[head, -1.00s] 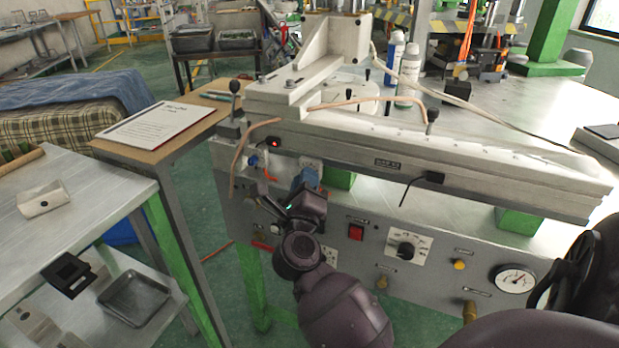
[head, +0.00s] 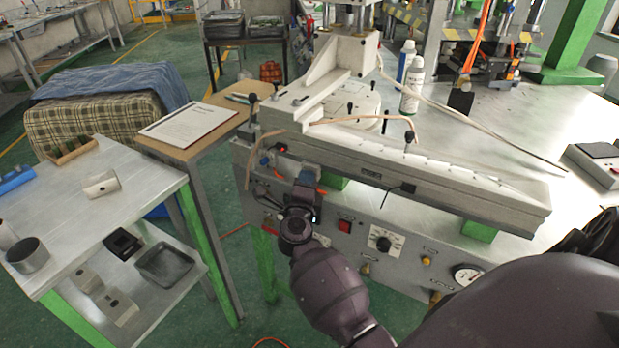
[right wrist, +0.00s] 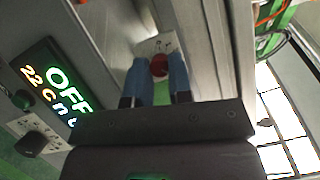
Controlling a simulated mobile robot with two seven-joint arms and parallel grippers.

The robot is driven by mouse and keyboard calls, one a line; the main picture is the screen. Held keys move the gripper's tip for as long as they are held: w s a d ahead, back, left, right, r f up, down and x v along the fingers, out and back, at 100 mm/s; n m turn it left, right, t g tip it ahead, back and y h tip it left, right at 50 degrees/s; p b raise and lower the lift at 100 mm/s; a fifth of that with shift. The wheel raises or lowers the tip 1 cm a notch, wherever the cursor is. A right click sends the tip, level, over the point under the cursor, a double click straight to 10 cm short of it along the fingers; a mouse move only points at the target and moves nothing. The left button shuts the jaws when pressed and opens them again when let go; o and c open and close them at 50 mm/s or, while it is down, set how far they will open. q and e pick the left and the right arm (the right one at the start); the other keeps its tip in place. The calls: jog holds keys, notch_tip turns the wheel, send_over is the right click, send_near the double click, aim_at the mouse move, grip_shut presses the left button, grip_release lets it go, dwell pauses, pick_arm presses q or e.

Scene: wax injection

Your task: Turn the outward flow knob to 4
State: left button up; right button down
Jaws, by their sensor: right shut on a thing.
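The grey machine (head: 350,215) has a control panel on its front. My right gripper (head: 306,181) is at the panel's left part, below the long metal beam. In the right wrist view its two blue fingers (right wrist: 160,78) are shut on a round red knob (right wrist: 159,65) in front of a pale plate (right wrist: 150,46). The gripper hides this knob in the head view, and its setting cannot be read. My left gripper is not in view.
A lit display (right wrist: 50,82) reads "OFF" in the right wrist view. The metal beam (head: 440,185) overhangs the panel. A small table with a paper (head: 190,124) and a workbench (head: 130,190) stand to the left. A pressure gauge (head: 467,275) is at the panel's right.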

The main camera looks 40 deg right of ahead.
dwell(0.5)
jog(key=c, duration=1)
grip_release()
jog(key=shift+c, duration=0.2)
jog(key=r+v, duration=0.1)
jog(key=v, duration=1)
jog(key=shift+f, duration=0.45)
jog(key=shift+w, duration=0.1)
